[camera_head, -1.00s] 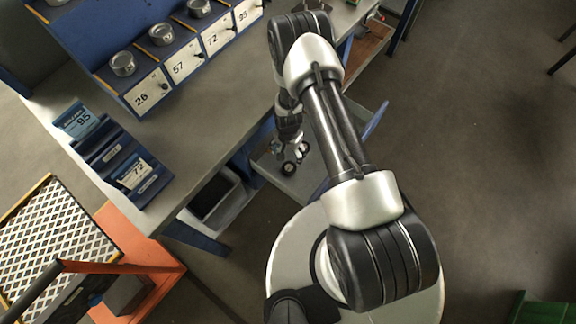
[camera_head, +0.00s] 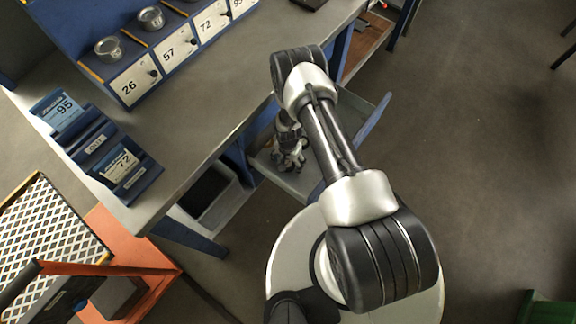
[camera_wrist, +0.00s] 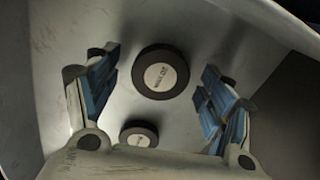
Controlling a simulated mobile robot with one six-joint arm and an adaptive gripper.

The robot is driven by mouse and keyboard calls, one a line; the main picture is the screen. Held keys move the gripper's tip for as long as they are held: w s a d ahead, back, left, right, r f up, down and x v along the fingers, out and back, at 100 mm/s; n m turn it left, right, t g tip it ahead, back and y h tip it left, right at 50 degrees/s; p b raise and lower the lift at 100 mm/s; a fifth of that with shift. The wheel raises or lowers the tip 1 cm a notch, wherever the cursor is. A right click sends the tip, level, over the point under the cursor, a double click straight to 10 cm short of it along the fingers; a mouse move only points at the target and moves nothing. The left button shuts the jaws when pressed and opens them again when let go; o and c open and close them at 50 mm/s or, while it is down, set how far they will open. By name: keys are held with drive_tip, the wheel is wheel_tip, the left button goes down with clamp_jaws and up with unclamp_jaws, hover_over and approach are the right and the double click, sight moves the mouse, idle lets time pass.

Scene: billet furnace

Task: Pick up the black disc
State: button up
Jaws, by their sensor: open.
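In the wrist view a black disc (camera_wrist: 160,73) with a pale round label lies flat on the grey drawer floor. A smaller black disc (camera_wrist: 138,134) with a pale label lies below it in the picture, near the gripper's base. My gripper (camera_wrist: 160,64) is open, its blue-padded fingers left and right of the larger disc and apart from it. In the head view my gripper (camera_head: 291,160) points down into the open drawer (camera_head: 308,180) under the bench. The discs cannot be made out there behind the arm.
The drawer walls (camera_wrist: 45,60) rise close around the gripper. The bench (camera_head: 215,110) carries a blue rack with numbered fronts (camera_head: 130,86) and blue card holders (camera_head: 115,160).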

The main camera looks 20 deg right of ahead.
drive_tip(key=shift+c, duration=0.5)
drive_tip(key=shift+r, duration=0.1)
drive_tip(key=c, duration=1.4)
drive_tip(key=shift+w, duration=0.1)
